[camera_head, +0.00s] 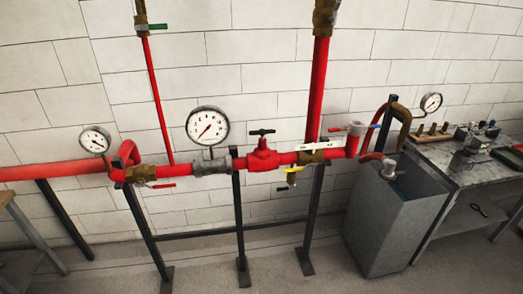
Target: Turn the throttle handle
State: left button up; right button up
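Several valve handles show on the red pipework, and I cannot tell for certain which is the throttle handle. A dark handle (262,132) sits on top of the red valve (263,158) in the middle of the pipe. To its right are a white lever (312,147) and a small yellow lever (294,170) below it. A red lever (163,186) is at the lower left, and a green handle (158,27) is on the thin upright pipe. Neither of my grippers is in view, and nothing touches the handles.
Pressure gauges, including a large one (207,126), stand on the pipe. Black support posts (239,215) rise from the floor. A grey tank (390,220) and a workbench (440,155) with small parts stand at the right. A white block wall is behind. The front floor is mostly clear.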

aim_at(263, 132)
jog(key=z, duration=1.25)
jog(key=k, duration=0.1)
jog(key=u, duration=2.3)
jog(key=i, duration=1.5)
jog(key=z, duration=0.45)
